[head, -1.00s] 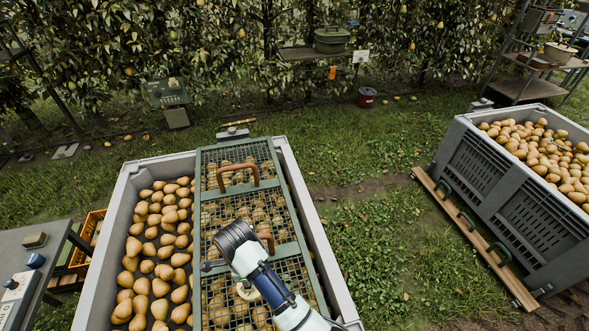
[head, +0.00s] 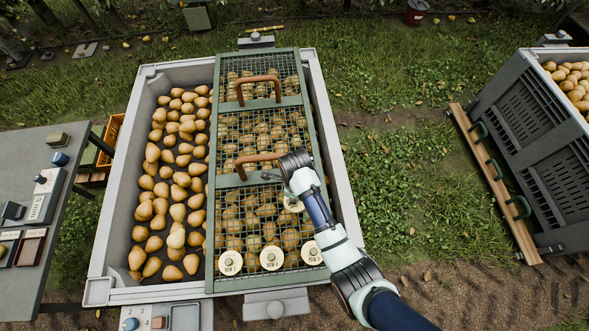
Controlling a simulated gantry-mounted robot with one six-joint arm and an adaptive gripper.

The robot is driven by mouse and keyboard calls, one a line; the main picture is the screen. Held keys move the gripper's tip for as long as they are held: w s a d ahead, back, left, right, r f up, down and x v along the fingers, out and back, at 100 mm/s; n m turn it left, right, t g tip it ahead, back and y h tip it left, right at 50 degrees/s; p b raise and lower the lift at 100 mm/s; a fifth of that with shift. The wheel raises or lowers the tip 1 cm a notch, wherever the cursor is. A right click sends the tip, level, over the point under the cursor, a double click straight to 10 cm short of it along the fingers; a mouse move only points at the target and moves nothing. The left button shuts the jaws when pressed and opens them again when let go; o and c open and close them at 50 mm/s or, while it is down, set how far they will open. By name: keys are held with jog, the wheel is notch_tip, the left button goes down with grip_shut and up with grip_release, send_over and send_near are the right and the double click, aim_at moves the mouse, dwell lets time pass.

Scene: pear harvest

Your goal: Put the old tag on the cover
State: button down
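The cover (head: 211,235) is a green metal frame with wire mesh and two brown handles. It lies over the right part of a grey bin of pears. Three round cream tags lie along its near end: a left one (head: 230,262), a middle one (head: 271,258) and a right one (head: 312,252). Another pale disc (head: 292,204) shows beside my wrist, partly hidden by the arm. I cannot tell which is the old tag. My gripper (head: 270,176) is over the cover, just right of the nearer handle (head: 258,160). Its fingers are too small and dark to read.
The grey bin's (head: 104,240) left part is open, with loose pears. A grey table (head: 70,180) with small devices and trays stands left. A second pear bin (head: 530,150) and a plank with green handles (head: 490,170) stand right. Grass between the bins is clear.

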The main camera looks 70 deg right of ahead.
notch_tip(320, 180, down, 6)
jog(key=shift+f+b, duration=0.15)
jog(key=shift+b, duration=0.95)
jog(key=c, duration=1.4)
grip_release()
jog(key=shift+f, duration=0.1)
jog(key=o, duration=0.5)
jog(key=shift+c, duration=0.2)
notch_tip(320, 180, up, 12)
jog(key=p, duration=0.5)
jog(key=shift+r, duration=0.25)
